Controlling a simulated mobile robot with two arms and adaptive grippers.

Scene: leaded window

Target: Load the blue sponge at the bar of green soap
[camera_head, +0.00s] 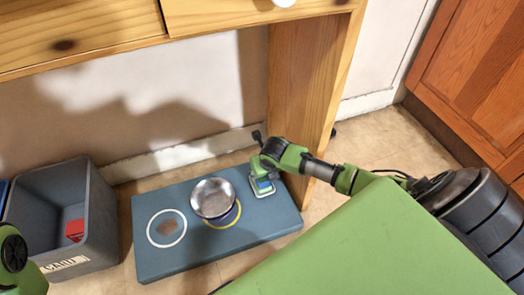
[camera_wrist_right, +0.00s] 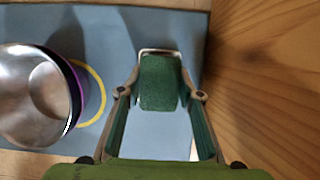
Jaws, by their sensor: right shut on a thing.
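I cannot make out a separate bar of green soap. My left gripper (camera_head: 14,255) shows partly at the left edge; its fingers are unclear.
A shiny metal bowl (camera_head: 212,197) stands at the yellow ring, left of my right gripper. A white ring (camera_head: 151,240) with a brown patch is farther left. A grey bin (camera_head: 92,225) holds a red block (camera_head: 75,229). A wooden desk leg (camera_head: 300,95) stands close behind.

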